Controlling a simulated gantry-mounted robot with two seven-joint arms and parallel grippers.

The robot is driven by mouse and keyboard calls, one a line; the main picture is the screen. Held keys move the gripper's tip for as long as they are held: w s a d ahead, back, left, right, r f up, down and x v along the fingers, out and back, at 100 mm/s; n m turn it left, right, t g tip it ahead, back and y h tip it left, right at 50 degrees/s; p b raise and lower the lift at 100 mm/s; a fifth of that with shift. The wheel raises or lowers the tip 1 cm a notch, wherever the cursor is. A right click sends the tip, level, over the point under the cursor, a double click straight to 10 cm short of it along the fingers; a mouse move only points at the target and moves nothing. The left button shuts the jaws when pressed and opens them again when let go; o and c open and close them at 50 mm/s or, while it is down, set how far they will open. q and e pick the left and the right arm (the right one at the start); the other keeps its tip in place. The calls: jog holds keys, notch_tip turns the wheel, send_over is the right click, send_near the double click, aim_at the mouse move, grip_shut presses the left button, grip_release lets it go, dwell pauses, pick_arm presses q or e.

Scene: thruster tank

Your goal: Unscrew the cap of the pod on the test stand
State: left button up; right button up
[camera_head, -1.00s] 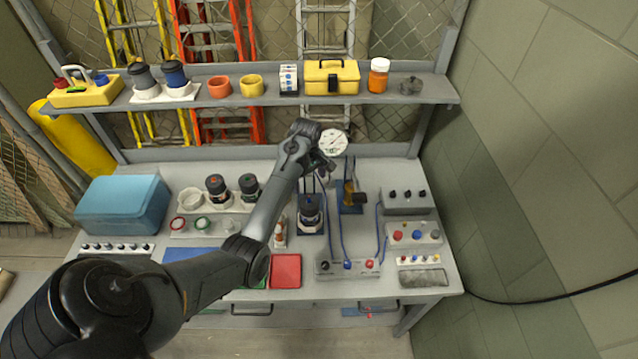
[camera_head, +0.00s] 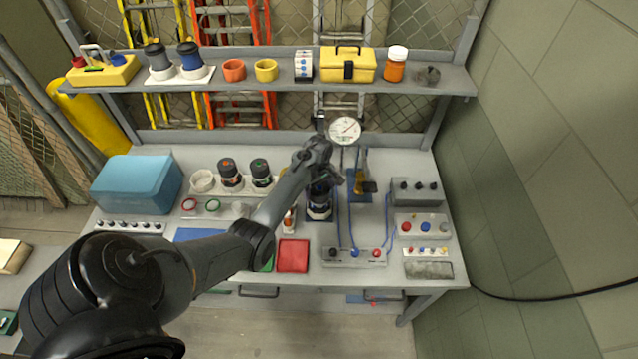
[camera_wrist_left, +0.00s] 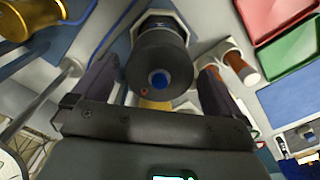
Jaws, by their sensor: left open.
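The pod (camera_head: 319,207) stands upright on the blue-based test stand, its upper part partly hidden behind my left gripper (camera_head: 325,180). In the left wrist view the pod's round black cap (camera_wrist_left: 160,80) faces the camera, with a blue dot at its centre and a small red mark near its edge. My left gripper (camera_wrist_left: 157,78) is open, with one finger on each side of the cap. A gap shows between the cap and each finger. My right gripper is not in view.
A pressure gauge (camera_head: 345,130) stands just behind the pod, and a brass-coloured fitting (camera_head: 361,183) is to its right. Blue hoses run to a front switch box (camera_head: 352,257). Two black-capped pods (camera_head: 245,172) stand in a white rack at left. A red tray (camera_head: 293,253) lies in front.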

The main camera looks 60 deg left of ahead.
pick_arm(q)
jog(key=shift+f, duration=0.1)
jog(key=shift+c, duration=0.3)
jog(key=c, duration=1)
jog(key=o, duration=0.4)
jog(key=shift+c, duration=1.5)
